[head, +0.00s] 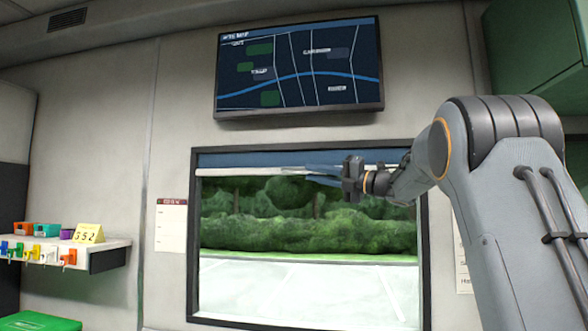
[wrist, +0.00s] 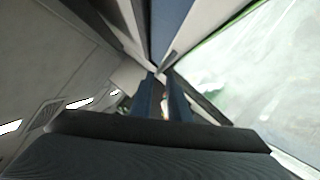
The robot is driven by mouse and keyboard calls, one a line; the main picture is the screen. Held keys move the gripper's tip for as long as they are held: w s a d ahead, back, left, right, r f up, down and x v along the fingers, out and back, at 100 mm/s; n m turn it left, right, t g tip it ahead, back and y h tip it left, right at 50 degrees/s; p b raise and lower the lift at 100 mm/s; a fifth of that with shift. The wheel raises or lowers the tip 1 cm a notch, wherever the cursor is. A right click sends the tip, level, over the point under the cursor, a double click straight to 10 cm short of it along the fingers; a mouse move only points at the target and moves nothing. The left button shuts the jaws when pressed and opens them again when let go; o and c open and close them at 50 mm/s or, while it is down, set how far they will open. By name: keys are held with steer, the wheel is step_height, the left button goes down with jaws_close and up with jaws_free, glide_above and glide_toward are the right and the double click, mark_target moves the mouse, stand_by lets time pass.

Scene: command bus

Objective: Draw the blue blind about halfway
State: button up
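The blue blind (head: 240,159) is drawn down only a little at the top of the window; a pale bar (head: 235,172) runs along its lower edge. In the wrist view a blue strip, seemingly the blind (wrist: 171,22), is at the top. My gripper (head: 310,173) reaches in from the right, its fingers pointing left at the height of the bar. A pale piece of the bar meets the fingertips. In the wrist view the two fingers (wrist: 160,76) have a narrow gap between them near a thin dark piece; whether they grip it is unclear.
The dark window frame (head: 194,240) surrounds the glass, with hedges outside. A screen (head: 298,68) hangs above it. A shelf (head: 100,248) with small coloured items is at the left, and a green cabinet (head: 535,45) is at the upper right. Free room lies below my gripper.

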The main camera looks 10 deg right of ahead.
mark_target(295, 169)
steer(key=p+x, duration=0.2)
steer(key=x, duration=0.4)
steer(key=shift+s+a+r, duration=0.15)
steer(key=shift+a, duration=0.1)
steer(key=shift+w+a+p, duration=0.35)
steer(key=shift+w+p, duration=0.05)
jaws_close()
stand_by(0.8)
